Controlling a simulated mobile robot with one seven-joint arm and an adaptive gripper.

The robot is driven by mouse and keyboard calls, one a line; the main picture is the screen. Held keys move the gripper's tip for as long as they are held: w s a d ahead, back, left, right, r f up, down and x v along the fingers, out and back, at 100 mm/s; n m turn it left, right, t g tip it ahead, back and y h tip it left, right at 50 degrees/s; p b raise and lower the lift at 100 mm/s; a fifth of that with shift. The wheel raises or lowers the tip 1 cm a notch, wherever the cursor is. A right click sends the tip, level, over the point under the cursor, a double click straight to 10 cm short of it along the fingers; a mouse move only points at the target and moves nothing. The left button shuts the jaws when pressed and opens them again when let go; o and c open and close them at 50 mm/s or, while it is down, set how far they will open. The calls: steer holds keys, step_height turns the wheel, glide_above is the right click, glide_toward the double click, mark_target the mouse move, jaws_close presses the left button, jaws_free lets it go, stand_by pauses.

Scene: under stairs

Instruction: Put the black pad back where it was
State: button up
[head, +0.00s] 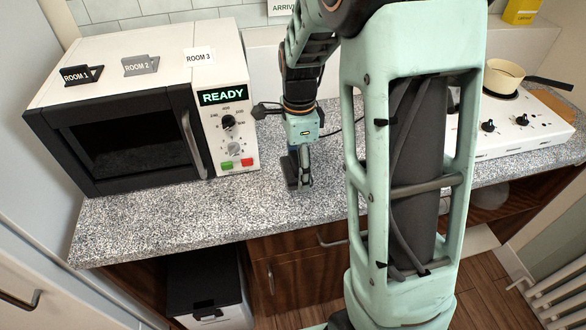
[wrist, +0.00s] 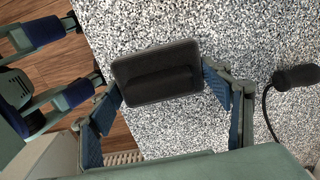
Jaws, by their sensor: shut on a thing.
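The black pad (wrist: 153,62) is a dark rounded rectangle with a raised bar along it. In the wrist view it sits between the two blue-padded fingers of my gripper (wrist: 163,82), which are shut on its two ends. In the head view my gripper (head: 298,172) points down over the speckled counter (head: 235,215), in front of and to the right of the microwave. The pad is small and dark there. I cannot tell whether it touches the counter.
A white microwave (head: 233,165) reading READY stands at the left, with ROOM 1, 2 and 3 cards on top. A black corded piece (wrist: 297,77) lies on the counter by its right side. A hob (head: 500,135) with a pan (head: 503,80) is at the right.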

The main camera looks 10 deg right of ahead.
mark_target(297, 175)
steer(key=shift+w+d+f+b, duration=0.1)
steer(key=shift+w+f+b, duration=0.3)
steer(key=shift+w+f, duration=0.3)
steer(key=shift+f+b, duration=1.2)
steer(key=shift+f, duration=0.45)
steer(key=shift+f, duration=0.15)
steer(key=o, duration=1.4)
step_height(297, 175, up, 12)
steer(key=shift+r+p, duration=0.2)
steer(key=shift+p, duration=0.1)
